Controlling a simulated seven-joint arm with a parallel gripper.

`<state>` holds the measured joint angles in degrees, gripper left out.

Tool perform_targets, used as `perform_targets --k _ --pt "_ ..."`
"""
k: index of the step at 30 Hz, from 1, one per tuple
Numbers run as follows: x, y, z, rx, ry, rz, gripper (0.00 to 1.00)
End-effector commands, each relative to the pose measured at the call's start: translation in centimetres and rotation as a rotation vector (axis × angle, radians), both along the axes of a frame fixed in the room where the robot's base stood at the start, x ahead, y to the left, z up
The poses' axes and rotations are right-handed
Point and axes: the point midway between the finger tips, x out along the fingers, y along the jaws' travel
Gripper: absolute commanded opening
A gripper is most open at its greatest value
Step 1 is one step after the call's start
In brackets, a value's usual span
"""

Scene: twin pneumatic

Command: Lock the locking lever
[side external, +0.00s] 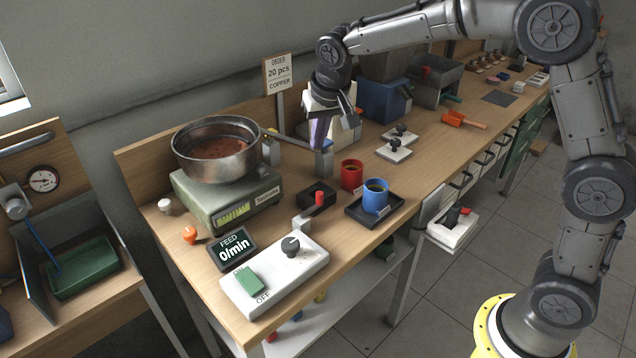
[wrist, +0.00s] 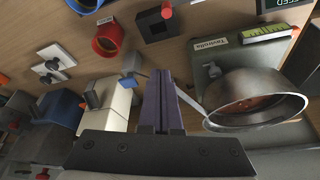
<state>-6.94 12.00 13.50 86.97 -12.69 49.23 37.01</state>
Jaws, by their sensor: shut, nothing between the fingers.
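I cannot tell for sure which part is the locking lever. A small red lever (side external: 319,197) stands upright on a black box (side external: 312,204) on the bench; the wrist view shows the red lever (wrist: 167,11) and the black box (wrist: 155,28) at the top. My gripper (side external: 318,146) has purple fingers, shut and empty, pointing down over the bench behind the red cup. In the wrist view its fingertips (wrist: 160,74) are apart from the red lever.
A red cup (side external: 351,176) and a blue cup (side external: 375,197) on a black tray (side external: 361,214) stand near the front edge. A metal bowl (side external: 191,157) rests on a green scale (side external: 222,209). A grey-blue block (side external: 324,164) and a beige machine (side external: 344,130) stand close to my gripper.

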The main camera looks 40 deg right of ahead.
Motion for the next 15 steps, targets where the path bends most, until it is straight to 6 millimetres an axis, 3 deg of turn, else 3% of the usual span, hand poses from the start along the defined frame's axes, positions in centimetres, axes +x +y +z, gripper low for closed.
perform_targets --k 4,15 --pt "0.04 0.38 -1.73 -0.004 0.035 0.008 0.00" --pt "0.02 0.49 -1.93 -0.004 0.038 0.010 0.00"
